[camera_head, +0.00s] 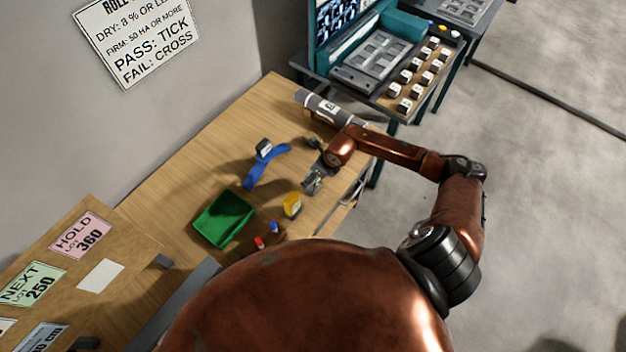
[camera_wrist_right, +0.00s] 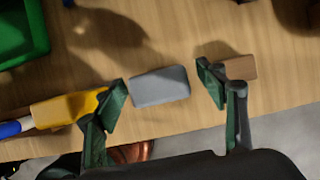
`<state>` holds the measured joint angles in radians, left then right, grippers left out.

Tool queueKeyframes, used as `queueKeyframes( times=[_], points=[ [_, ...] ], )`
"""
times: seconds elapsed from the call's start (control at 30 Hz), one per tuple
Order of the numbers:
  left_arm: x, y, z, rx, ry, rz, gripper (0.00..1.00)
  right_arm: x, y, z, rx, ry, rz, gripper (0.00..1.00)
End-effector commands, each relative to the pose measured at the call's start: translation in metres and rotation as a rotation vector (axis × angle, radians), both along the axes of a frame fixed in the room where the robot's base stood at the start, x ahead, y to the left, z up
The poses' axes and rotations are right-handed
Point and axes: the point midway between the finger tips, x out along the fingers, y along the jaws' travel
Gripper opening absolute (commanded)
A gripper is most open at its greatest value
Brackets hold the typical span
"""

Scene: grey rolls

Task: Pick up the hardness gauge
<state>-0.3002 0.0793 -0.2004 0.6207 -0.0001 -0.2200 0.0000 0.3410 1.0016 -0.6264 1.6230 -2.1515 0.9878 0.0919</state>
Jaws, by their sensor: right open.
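My right gripper (camera_head: 312,183) is over the wooden table near its front edge. In the right wrist view its green-padded fingers (camera_wrist_right: 164,92) are open, one on either side of a small grey block (camera_wrist_right: 160,86), with small gaps visible. I cannot tell whether this block is the hardness gauge; the head view hides it behind the gripper. A small dark device with a pale face (camera_head: 264,148) is at the end of a curved blue piece (camera_head: 264,168), farther back. A yellow device (camera_head: 291,205) lies beside the gripper and shows left of the fingers (camera_wrist_right: 62,108). My left gripper is out of view.
A green tray (camera_head: 223,217) and red (camera_head: 259,242) and blue (camera_head: 273,227) capped items are nearby. A brown block (camera_wrist_right: 241,68) is beside the right finger. A labelled grey roll (camera_head: 330,108) lies at the far end. A machine with keys (camera_head: 413,75) stands beyond.

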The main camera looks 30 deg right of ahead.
Motion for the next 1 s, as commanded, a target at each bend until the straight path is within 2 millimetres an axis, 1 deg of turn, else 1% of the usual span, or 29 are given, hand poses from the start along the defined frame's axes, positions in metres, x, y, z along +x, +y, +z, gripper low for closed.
queueKeyframes(
  times=[0.1, 0.17, 1.0],
  points=[
    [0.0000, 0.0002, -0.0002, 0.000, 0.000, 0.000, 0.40, -0.0001, 0.0000, 0.0000, 0.000, 0.000, 0.000, 0.65],
    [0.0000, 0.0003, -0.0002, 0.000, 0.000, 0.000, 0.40, -0.0001, 0.0000, 0.0001, 0.000, 0.000, 0.000, 0.61],
    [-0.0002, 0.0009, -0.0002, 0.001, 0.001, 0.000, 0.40, -0.0001, -0.0001, 0.0005, 0.001, -0.001, -0.001, 0.03]
  ],
)
